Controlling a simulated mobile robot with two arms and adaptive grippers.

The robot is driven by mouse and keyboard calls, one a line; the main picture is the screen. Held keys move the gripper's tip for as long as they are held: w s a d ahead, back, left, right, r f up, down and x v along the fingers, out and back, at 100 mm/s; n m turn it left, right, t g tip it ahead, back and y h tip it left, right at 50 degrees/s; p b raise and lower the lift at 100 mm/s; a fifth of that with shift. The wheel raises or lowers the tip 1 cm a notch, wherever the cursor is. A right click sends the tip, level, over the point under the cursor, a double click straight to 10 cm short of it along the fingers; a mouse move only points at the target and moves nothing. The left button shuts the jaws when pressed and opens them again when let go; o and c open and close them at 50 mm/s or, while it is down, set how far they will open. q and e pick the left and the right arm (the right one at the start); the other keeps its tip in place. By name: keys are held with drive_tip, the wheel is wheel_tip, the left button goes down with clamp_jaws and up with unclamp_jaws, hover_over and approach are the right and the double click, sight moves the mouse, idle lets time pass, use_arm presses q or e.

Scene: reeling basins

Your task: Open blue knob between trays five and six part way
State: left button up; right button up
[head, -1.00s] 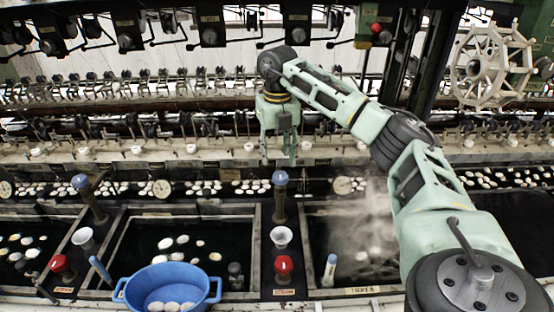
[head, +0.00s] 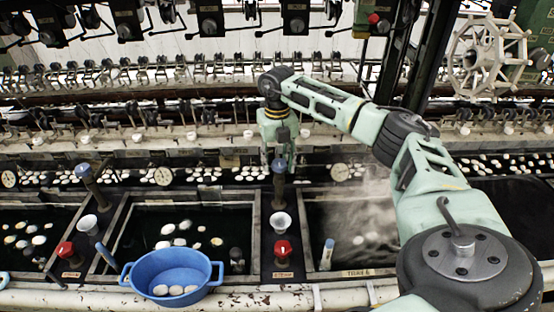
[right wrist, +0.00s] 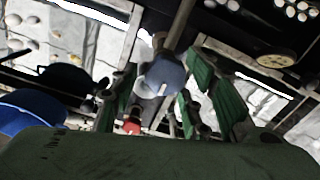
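The blue knob (head: 279,166) tops a dark post on the divider between two dark water trays. The tray on its right (head: 317,215) carries a label that seems to read tray 6; the one on its left (head: 257,230) holds several pale cocoons. My right gripper (head: 278,162) points down at the knob, its fingers around the knob's top. In the right wrist view the blue knob (right wrist: 162,76) lies between the spread green fingers (right wrist: 160,90), with gaps on both sides. My left gripper is not in view.
A white funnel cup (head: 281,222) and a red knob (head: 283,248) stand nearer on the same divider. A blue basin (head: 150,270) with cocoons sits at the front edge. Another blue-topped post (head: 84,171) stands to the left. Steam rises over the right tray.

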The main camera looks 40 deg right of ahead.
drive_tip(key=c, duration=1)
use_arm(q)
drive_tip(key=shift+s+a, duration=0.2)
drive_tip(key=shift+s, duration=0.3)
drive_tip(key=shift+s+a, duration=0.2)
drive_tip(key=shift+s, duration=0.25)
use_arm(e)
drive_tip(key=shift+o, duration=0.2)
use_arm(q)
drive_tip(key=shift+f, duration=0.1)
use_arm(e)
drive_tip(key=shift+n, duration=0.3)
drive_tip(key=n, duration=0.4)
drive_tip(key=shift+a+b, duration=0.1)
drive_tip(key=shift+b, duration=0.25)
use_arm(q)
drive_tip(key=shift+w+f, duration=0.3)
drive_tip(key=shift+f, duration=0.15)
use_arm(e)
drive_tip(key=shift+s+n, duration=0.15)
drive_tip(key=shift+n, duration=1.45)
drive_tip(key=o, duration=0.9)
drive_tip(key=shift+c, duration=0.2)
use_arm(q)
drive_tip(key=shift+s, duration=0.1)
use_arm(e)
drive_tip(key=shift+o, duration=0.8)
drive_tip(key=shift+a, duration=0.15)
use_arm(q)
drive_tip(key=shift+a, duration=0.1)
